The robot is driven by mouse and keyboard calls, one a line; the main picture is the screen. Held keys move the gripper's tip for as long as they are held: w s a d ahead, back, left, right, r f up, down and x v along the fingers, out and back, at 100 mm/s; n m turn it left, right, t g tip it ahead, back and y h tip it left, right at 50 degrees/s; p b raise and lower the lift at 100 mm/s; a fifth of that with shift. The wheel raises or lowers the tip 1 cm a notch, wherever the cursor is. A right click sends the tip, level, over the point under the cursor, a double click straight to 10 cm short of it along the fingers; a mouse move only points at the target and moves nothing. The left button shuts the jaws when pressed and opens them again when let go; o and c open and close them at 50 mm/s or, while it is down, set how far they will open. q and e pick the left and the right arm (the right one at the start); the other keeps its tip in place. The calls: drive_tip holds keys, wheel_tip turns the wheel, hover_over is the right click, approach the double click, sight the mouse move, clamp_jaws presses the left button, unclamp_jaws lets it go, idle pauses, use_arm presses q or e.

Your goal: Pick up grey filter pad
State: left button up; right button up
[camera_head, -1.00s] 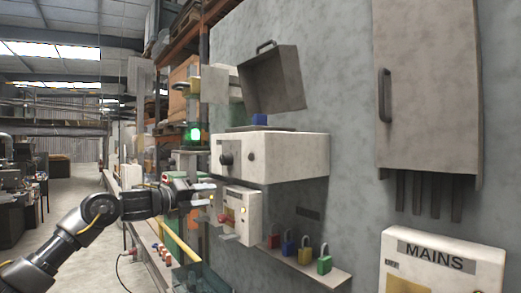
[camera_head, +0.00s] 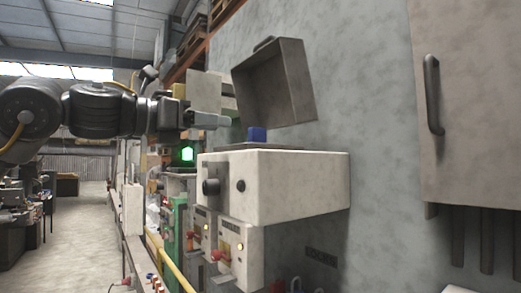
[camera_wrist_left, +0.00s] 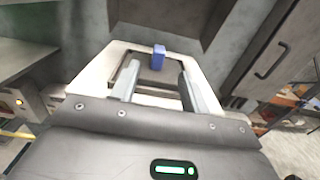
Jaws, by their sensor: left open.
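A white box (camera_head: 285,190) with dark knobs is on the wall, and a blue block (camera_head: 256,134) stands at its top. The blue block also shows in the left wrist view (camera_wrist_left: 158,57), beyond my fingertips. I cannot pick out the grey filter pad for certain; a thin grey surface (camera_head: 278,146) lies along the box top. My left gripper (camera_head: 212,121) is open and empty, above and left of the box top in the head view. In the left wrist view its two fingers (camera_wrist_left: 160,78) are apart over the box top. My right gripper is out of view.
A grey open-fronted housing (camera_head: 275,85) hangs tilted above the box. A grey cabinet (camera_head: 475,110) with a handle is on the wall at right. Small white units (camera_head: 240,252) hang below the box. The aisle floor (camera_head: 80,235) at left is clear.

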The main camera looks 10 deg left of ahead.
sight(251, 128)
use_arm(q)
drive_tip(key=p+x, duration=0.2)
drive_tip(key=x, duration=0.2)
drive_tip(key=shift+w+r, duration=0.1)
drive_tip(key=shift+w, duration=0.1)
drive_tip(key=shift+w+d, duration=0.25)
drive_tip(key=p+x, duration=0.2)
drive_tip(key=p, duration=0.1)
drive_tip(key=shift+w+d, duration=0.1)
drive_tip(key=shift+d, duration=0.1)
drive_tip(key=shift+x, duration=1.15)
drive_tip(key=shift+w+d+f, duration=0.1)
drive_tip(key=shift+w+f, duration=0.05)
drive_tip(key=shift+f, duration=0.1)
drive_tip(key=shift+c, duration=0.8)
clamp_jaws()
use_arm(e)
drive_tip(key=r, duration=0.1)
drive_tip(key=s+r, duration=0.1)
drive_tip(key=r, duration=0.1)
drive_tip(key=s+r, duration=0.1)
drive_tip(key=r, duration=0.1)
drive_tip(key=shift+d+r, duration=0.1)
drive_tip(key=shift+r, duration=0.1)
